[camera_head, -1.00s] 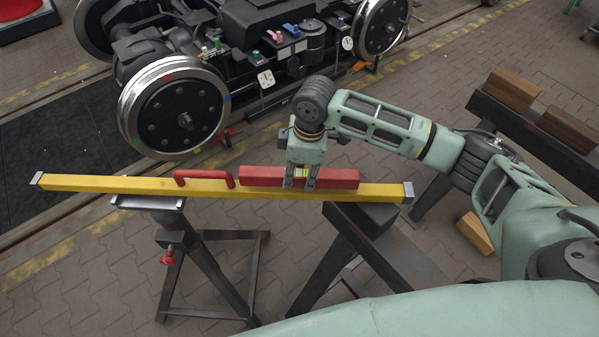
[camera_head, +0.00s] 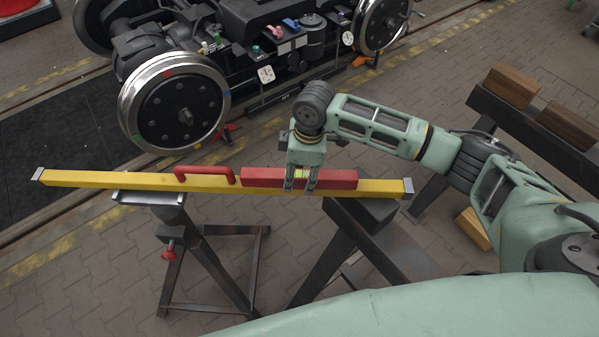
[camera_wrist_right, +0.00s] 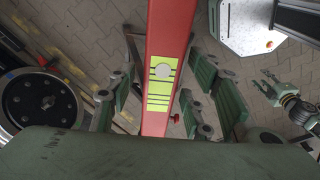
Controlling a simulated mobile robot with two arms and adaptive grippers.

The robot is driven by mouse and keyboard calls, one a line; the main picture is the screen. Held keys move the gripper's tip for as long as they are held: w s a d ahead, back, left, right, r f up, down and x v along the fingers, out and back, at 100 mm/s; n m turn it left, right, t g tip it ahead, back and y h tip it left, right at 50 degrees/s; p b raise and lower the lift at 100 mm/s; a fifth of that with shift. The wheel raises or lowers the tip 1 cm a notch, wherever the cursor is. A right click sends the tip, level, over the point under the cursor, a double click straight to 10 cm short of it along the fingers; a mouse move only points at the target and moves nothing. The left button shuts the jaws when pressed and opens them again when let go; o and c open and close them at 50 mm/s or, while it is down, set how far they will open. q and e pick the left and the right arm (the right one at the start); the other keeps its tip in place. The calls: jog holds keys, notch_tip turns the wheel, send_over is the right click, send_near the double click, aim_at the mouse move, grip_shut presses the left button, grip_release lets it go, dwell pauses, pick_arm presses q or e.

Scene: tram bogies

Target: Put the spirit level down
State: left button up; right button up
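The red spirit level (camera_head: 340,179) lies lengthwise along the right half of a yellow straightedge (camera_head: 110,181) and appears to rest on it. Its yellow-green vial (camera_wrist_right: 161,86) shows in the wrist view. My right gripper (camera_head: 301,186) points down around the middle of the level, a finger on each side. The wrist view shows gaps between the level and the fingers (camera_wrist_right: 156,100), so it is open. My left gripper (camera_wrist_right: 265,82) shows small at the right of the wrist view, its fingers apart and empty. It is outside the head view.
The straightedge has a red handle (camera_head: 204,174) and spans two dark metal stands, the left one (camera_head: 148,198) with a red knob. A bogie with a steel-rimmed wheel (camera_head: 174,105) stands behind. Wooden blocks (camera_head: 512,86) lie on a dark beam at right.

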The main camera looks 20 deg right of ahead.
aim_at(305, 173)
jog(key=shift+r, duration=0.1)
notch_tip(305, 173, up, 13)
jog(key=d+b, duration=0.1)
jog(key=b, duration=0.2)
jog(key=shift+s+d, duration=0.2)
